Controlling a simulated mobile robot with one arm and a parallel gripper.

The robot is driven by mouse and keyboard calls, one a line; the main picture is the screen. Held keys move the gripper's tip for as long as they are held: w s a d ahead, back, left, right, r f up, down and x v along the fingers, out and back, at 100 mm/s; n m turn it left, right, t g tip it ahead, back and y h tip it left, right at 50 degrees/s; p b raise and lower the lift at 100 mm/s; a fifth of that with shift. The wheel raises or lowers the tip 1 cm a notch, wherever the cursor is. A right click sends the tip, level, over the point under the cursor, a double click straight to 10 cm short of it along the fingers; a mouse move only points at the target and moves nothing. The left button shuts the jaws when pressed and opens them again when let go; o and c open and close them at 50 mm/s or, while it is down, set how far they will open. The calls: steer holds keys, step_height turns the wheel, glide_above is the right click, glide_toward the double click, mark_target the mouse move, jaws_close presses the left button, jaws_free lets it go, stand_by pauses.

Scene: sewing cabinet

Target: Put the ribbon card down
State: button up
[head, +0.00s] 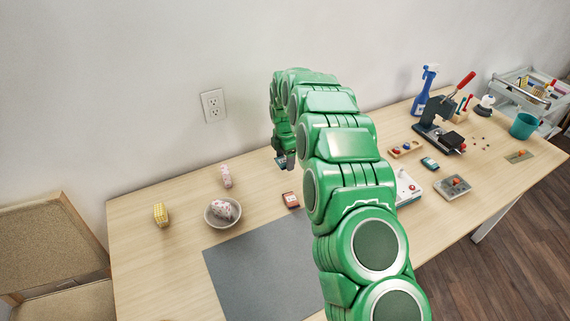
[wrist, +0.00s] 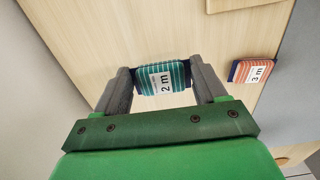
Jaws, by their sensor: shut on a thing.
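My gripper (wrist: 161,74) is shut on a teal striped ribbon card (wrist: 163,78) marked "2 m". The card sits crosswise between the two grey fingertips in the wrist view, with its label facing the camera. In the head view my gripper (head: 284,161) hangs over the back part of the table, near the wall. The held card is hard to make out there. I cannot tell whether it touches the tabletop. A second ribbon card (wrist: 254,72), orange striped and marked "3 m", lies on the table to the right of my gripper in the wrist view.
In the head view, an orange-topped card (head: 291,200) lies by a grey mat (head: 262,270). A bowl (head: 211,222) with a pinkish thing, a pink item (head: 226,176) and a yellow item (head: 160,214) stand left. A press (head: 437,127) and small trays stand right. Bare wood surrounds my gripper.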

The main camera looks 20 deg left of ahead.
mark_target(285, 158)
steer(key=shift+w+a+f, duration=0.1)
steer(key=shift+w+f, duration=0.1)
steer(key=shift+f, duration=1.65)
steer(key=shift+f, duration=0.15)
steer(key=o, duration=1)
step_height(285, 158, up, 11)
steer(key=shift+w+r, duration=0.1)
steer(key=shift+r, duration=0.55)
